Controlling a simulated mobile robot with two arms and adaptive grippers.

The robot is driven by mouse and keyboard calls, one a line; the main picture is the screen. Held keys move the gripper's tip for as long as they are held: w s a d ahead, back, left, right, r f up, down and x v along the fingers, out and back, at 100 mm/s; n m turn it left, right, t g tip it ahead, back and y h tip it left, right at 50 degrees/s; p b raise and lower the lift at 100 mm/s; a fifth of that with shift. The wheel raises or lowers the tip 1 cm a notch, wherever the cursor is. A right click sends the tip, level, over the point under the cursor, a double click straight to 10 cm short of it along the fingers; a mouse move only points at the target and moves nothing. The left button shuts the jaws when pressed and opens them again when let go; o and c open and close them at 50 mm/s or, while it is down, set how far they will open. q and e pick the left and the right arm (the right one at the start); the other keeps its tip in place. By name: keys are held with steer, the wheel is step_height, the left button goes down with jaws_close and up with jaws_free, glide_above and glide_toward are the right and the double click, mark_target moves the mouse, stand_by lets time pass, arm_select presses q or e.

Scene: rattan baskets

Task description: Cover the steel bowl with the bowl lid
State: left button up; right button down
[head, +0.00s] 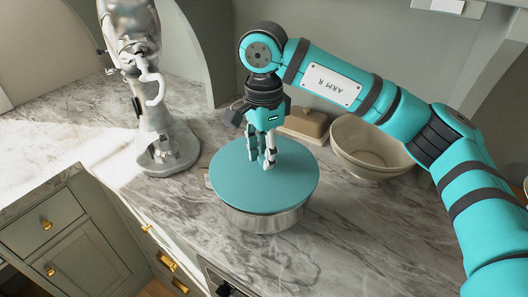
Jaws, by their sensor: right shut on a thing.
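The steel bowl (265,220) stands on the marble counter, and only its lower shiny wall shows. The teal round bowl lid (235,180) lies over the bowl's top and hides its rim and inside. The lid looks about level; whether it rests fully on the rim I cannot tell. My right gripper (267,160) points down above the lid's middle, with its fingers shut at the lid's top; any knob there is hidden between them. My left gripper is not in view.
A cream bowl (372,148) stands at the right behind the lid, beside a brown butter dish (305,122). A silver stand mixer (155,100) stands at the left. The marble counter (350,230) is clear at the front right. Drawers with brass handles lie below its front edge.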

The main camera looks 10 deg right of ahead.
steer(key=shift+f+b, duration=0.6)
steer(key=shift+f, duration=0.2)
steer(key=c, duration=1)
jaws_free()
steer(key=shift+r, duration=0.1)
step_height(320, 180, up, 12)
steer(key=shift+f, duration=0.2)
